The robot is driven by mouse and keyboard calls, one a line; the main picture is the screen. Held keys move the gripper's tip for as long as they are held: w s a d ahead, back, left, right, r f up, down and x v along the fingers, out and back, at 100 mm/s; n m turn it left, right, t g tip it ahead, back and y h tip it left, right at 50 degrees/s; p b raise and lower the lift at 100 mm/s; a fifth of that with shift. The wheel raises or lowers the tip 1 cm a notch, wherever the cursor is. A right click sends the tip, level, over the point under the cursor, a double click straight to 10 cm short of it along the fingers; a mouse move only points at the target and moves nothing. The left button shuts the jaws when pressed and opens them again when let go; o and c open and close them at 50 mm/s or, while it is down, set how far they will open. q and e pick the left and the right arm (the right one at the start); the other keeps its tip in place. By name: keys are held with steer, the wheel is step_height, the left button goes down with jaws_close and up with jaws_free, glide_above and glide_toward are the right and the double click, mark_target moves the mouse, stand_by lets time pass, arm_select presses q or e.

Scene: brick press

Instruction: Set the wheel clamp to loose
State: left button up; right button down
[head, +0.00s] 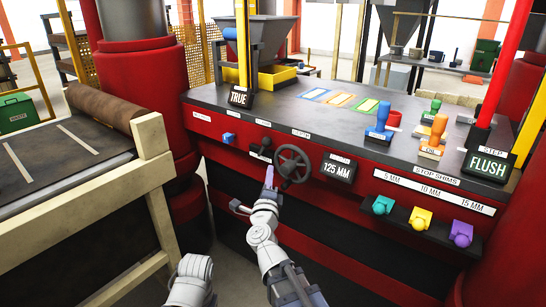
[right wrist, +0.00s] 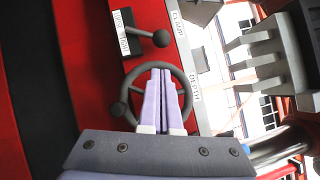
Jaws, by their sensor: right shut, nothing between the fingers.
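The dark handwheel (head: 292,163) is on the red front of the press, left of the 125 MM display. It also shows in the right wrist view (right wrist: 187,82), beside a DEPTH label. The clamp lever (head: 265,147), with a dark round knob, is just left of the wheel. In the right wrist view the lever knob (right wrist: 161,38) stands out beside a small two-word plate (right wrist: 122,33), too blurred to read surely. My right gripper (head: 269,176) is shut and empty. Its purple fingers (right wrist: 161,72) overlap the wheel in the wrist view; contact cannot be told. My left gripper is not in view.
A blue knob (head: 228,138) is left of the lever. A shelf with teal, yellow and purple shims (head: 421,219) juts out at right. Blue and orange stamp-like handles (head: 379,125) stand on the press top. A conveyor (head: 70,155) stands at left.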

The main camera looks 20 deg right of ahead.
stand_by(0.3)
steer(key=p, duration=0.2)
glide_toward(264, 147)
steer(key=w+d, duration=0.1)
steer(key=w+d+r, duration=0.1)
steer(key=d, duration=0.1)
steer(key=w+d+r, duration=0.1)
steer(key=w, duration=0.1)
steer(key=shift+w+d, duration=0.15)
steer(key=shift+d, duration=0.25)
steer(key=shift+r, duration=0.1)
